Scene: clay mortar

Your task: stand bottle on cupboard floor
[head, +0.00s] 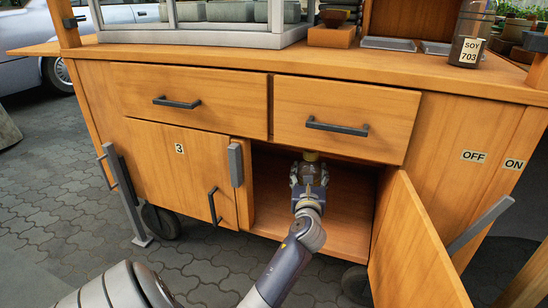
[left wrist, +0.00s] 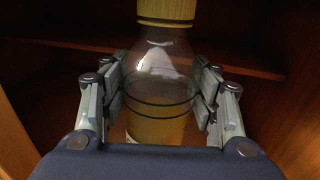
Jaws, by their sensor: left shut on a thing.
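The bottle (left wrist: 158,98) is clear with yellowish liquid and a ribbed tan cap (left wrist: 166,10). It looks upright between the fingers of my left gripper (left wrist: 160,92), which is shut on it. In the head view the left gripper (head: 309,178) is inside the open right-hand cupboard, and only the bottle's cap (head: 310,156) shows above it. The cupboard floor (head: 342,235) is bare at the front. The bottle's base is hidden, so I cannot tell whether it touches the floor. My right gripper is not in view.
The open cupboard door (head: 415,250) swings out to the right of my arm. A closed door marked 3 (head: 180,165) is at the left. Two closed drawers (head: 345,117) sit above. A soy jar (head: 470,40) stands on the counter.

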